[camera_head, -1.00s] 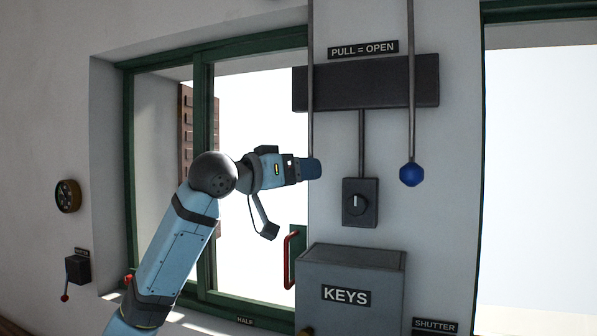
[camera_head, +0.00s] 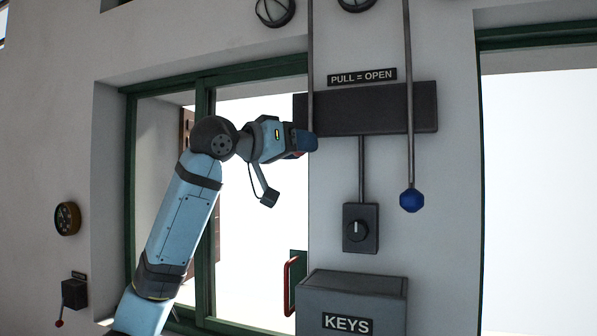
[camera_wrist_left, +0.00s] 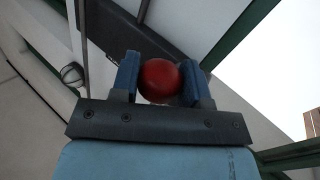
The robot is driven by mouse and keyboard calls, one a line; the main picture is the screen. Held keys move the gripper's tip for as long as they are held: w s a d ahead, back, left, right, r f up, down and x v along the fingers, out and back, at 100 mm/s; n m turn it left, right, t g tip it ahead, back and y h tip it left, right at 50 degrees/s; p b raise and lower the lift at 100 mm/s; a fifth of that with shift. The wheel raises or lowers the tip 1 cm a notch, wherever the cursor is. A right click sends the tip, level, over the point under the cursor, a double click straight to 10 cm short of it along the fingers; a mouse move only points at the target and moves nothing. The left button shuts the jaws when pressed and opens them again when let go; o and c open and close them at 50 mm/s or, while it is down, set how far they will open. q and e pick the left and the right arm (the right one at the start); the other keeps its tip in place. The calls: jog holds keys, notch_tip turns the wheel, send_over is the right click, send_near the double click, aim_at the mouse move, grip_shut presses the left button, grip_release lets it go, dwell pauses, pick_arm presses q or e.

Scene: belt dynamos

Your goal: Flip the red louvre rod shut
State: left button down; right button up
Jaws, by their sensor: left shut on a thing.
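The red louvre rod is a thin grey rod (camera_head: 310,65) coming down the wall, with a red ball knob (camera_wrist_left: 160,80) at its lower end. My left gripper (camera_head: 306,143) is at that lower end, in front of the left end of the dark wall box. In the left wrist view its two blue fingers (camera_wrist_left: 160,76) are shut on the red knob, one on each side. In the head view the fingers mostly hide the knob. My right gripper is not in view.
A second rod with a blue knob (camera_head: 411,200) hangs to the right. The dark box (camera_head: 375,108) sits under a "PULL = OPEN" sign (camera_head: 362,76). Below are a switch (camera_head: 360,228) and the KEYS box (camera_head: 350,295). A green-framed window (camera_head: 205,250) lies left.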

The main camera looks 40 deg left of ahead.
pick_arm(q)
jog(key=shift+s+a+r, duration=0.1)
jog(key=shift+a+r, duration=0.05)
jog(key=shift+r, duration=0.3)
jog(key=c, duration=1)
grip_release()
jog(key=shift+r, duration=0.1)
jog(key=o, duration=0.4)
jog(key=shift+c, duration=0.2)
jog(key=shift+d, duration=0.2)
